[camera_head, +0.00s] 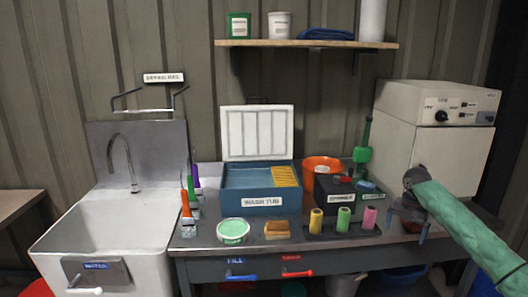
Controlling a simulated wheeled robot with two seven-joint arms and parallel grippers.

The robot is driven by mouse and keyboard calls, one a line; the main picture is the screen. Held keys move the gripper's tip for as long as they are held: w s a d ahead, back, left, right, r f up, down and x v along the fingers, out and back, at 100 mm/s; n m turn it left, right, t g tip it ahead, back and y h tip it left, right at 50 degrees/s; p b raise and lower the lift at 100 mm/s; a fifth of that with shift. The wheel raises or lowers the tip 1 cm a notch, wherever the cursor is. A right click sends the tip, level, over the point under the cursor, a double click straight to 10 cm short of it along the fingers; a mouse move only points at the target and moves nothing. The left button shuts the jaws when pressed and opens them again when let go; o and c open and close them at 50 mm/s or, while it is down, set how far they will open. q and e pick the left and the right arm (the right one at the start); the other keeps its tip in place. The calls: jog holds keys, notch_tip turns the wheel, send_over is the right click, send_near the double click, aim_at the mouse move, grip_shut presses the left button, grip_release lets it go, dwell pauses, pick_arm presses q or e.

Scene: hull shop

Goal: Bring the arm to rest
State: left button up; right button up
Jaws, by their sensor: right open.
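My right arm, in a green sleeve, comes in from the lower right. Its gripper (408,222) hangs pointing down at the right end of the workbench (205,236), in front of the beige cabinet. The gripper is open, and I see nothing held in it. It is to the right of the pink roller, apart from it. The fingertips are small and dark, so their exact height over the bench edge is hard to tell. My left gripper is not in view.
Nearby stand pink (370,217), green (343,218) and yellow (316,220) rollers, the spinner box (336,198) and the beige cabinet (436,150). Further left are a sponge (277,229), a green-topped tin (233,231), the wash tub (258,200), upright brushes (188,208) and a sink (110,235).

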jog(key=s+a+f+m, duration=0.4)
jog(key=s+a+f, duration=0.25)
jog(key=f, duration=0.65)
jog(key=s+a+f+m+y, duration=0.1)
jog(key=s+a+f+m, duration=0.2)
jog(key=s+a+f, duration=0.7)
jog(key=s+a+f+m, duration=0.3)
jog(key=a+f+m, duration=0.15)
jog(key=f, duration=1.15)
jog(key=s+a+f+m, duration=0.3)
jog(key=s+f+m, duration=0.1)
jog(key=s, duration=0.8)
jog(key=s+a+f+m, duration=0.4)
jog(key=s+f, duration=0.3)
jog(key=s, duration=0.4)
jog(key=s+a+f+m+t, duration=0.1)
jog(key=s+a+f+m, duration=0.3)
jog(key=s, duration=0.8)
jog(key=shift+s+f+m, duration=0.3)
jog(key=shift+f+m, duration=0.15)
jog(key=shift+f, duration=0.25)
